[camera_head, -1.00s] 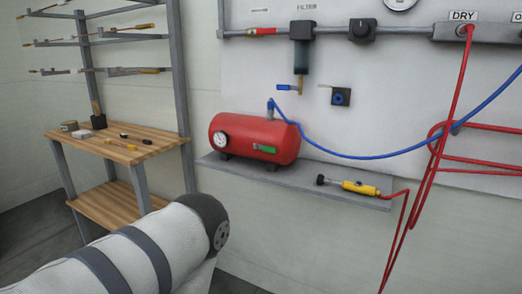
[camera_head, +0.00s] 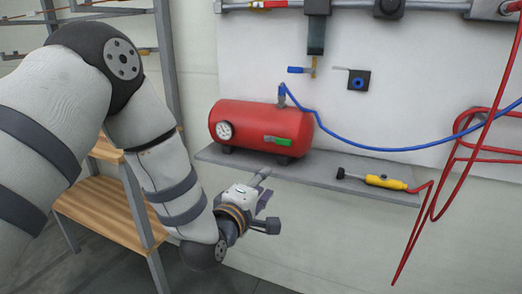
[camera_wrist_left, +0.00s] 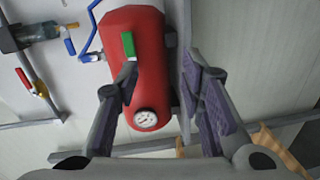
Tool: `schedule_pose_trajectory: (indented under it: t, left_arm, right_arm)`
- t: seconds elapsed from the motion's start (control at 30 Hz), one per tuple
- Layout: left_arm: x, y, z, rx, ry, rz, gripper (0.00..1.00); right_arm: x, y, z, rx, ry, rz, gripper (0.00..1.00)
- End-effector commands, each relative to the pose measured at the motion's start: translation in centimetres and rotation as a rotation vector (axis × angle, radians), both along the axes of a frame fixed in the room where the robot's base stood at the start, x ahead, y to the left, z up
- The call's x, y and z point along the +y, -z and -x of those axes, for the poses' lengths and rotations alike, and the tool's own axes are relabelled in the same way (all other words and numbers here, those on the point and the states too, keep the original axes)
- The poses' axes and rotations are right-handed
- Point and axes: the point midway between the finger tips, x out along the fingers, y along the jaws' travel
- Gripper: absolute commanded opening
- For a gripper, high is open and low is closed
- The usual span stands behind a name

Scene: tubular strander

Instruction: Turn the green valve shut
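The green valve (camera_head: 278,141) is a small green lever handle on the lower front of the red tank (camera_head: 262,124), lying roughly along the tank's length. In the left wrist view the green valve (camera_wrist_left: 128,45) shows just beyond the tip of the left-hand finger, with the red tank (camera_wrist_left: 140,75) between the fingers. My left gripper (camera_head: 262,200) is open and empty, below and in front of the shelf and a little left of the valve. Its fingers (camera_wrist_left: 160,85) are spread wide in the wrist view. I cannot tell whether a finger touches anything. My right gripper is not in view.
The tank stands on a narrow grey shelf (camera_head: 340,182), with a yellow-handled tool (camera_head: 386,182) at its right. A blue hose (camera_head: 400,149) runs from the tank, and red hoses (camera_head: 455,160) hang at right. A wooden rack (camera_head: 100,208) stands behind my left arm.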

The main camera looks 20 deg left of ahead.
Motion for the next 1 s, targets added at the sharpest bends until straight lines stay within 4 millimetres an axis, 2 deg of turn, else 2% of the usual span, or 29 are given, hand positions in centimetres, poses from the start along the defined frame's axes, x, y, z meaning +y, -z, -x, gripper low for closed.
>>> schedule_pose_trajectory:
  t: [0.03, 0.13, 0.27, 0.5, 0.6, 0.77, 1.0]
  left_arm:
    - [0.1, -2.0, -0.7, -0.054, -0.011, 0.051, 0.36]
    - [0.2, -3.9, -1.5, -0.107, -0.018, 0.104, 0.36]
    - [0.1, -3.7, -3.7, -0.110, -0.018, 0.107, 0.36]
    - [-0.1, -3.3, -9.8, -0.103, -0.018, 0.105, 0.36]
    - [-0.2, -3.3, -11.7, -0.102, -0.018, 0.105, 0.36]
    - [-0.2, -3.6, -13.2, -0.105, -0.019, 0.105, 0.36]
    - [-0.2, -3.8, -13.3, -0.106, -0.019, 0.105, 0.36]
  right_arm:
    - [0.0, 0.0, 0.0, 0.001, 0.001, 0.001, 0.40]
    - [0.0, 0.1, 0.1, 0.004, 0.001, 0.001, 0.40]
    - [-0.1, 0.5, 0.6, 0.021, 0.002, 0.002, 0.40]
    - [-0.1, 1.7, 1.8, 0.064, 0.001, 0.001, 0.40]
    - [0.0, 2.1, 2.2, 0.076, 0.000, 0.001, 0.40]
    - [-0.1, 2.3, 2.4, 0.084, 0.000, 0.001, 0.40]
    - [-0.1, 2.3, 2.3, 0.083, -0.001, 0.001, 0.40]
